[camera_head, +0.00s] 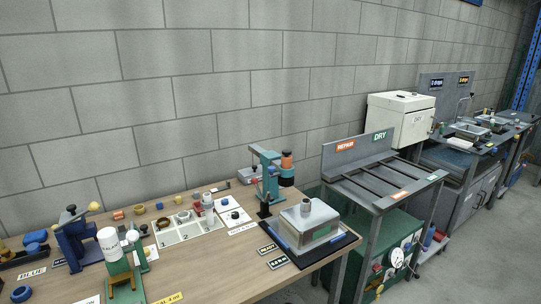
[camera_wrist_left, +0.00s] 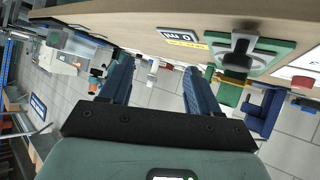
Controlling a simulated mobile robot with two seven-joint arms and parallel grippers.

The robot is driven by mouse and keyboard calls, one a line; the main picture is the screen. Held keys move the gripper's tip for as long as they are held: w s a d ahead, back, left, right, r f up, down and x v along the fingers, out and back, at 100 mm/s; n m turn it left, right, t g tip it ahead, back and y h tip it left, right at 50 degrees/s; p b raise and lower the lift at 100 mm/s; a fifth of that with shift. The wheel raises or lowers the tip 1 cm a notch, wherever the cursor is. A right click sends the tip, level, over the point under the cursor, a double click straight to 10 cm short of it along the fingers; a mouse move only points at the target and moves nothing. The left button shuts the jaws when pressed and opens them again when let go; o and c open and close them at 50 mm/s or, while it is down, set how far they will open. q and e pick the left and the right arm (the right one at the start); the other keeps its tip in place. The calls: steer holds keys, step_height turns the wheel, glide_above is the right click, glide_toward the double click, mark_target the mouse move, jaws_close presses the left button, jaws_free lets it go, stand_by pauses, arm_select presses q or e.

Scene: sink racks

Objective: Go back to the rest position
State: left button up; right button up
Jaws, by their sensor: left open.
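My left gripper (camera_wrist_left: 157,70) shows in the left wrist view with its two blue fingers spread apart and nothing between them. The wooden table edge and the wall lie beyond the fingers, and the view is turned over. Neither gripper nor arm shows in the head view. My right gripper is in neither view.
The wooden workbench (camera_head: 215,255) holds a blue press (camera_head: 72,238), a green stand (camera_head: 118,270), a white numbered tray (camera_head: 183,232), a teal press (camera_head: 268,178) and a scale (camera_head: 310,222). A grey rack table (camera_head: 405,172), a white box (camera_head: 398,118) and sinks stand to the right. Grey floor is clear at far right.

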arm_select(q)
steer(key=s+d+f+n+g+h+p, duration=0.1)
steer(key=s+d+f+g+p, duration=0.3)
steer(key=f, duration=0.7)
steer(key=s+d+f+n+g, duration=0.25)
steer(key=s+d+f, duration=0.35)
steer(key=f, duration=0.6)
steer(key=s+d+f+g+p, duration=0.1)
steer(key=s+d+f+g, duration=0.2)
steer(key=s, duration=0.6)
steer(key=s+d+f+g+p, duration=0.1)
steer(key=s+d+f+g, duration=0.2)
steer(key=s, duration=0.5)
steer(key=shift+s+f+h, duration=0.3)
steer(key=shift+s+f, duration=0.1)
steer(key=shift+f, duration=0.3)
steer(key=shift+a+n, duration=0.1)
steer(key=shift+n, duration=0.15)
steer(key=c, duration=0.4)
steer(key=shift+o, duration=0.2)
steer(key=shift+s, duration=0.1)
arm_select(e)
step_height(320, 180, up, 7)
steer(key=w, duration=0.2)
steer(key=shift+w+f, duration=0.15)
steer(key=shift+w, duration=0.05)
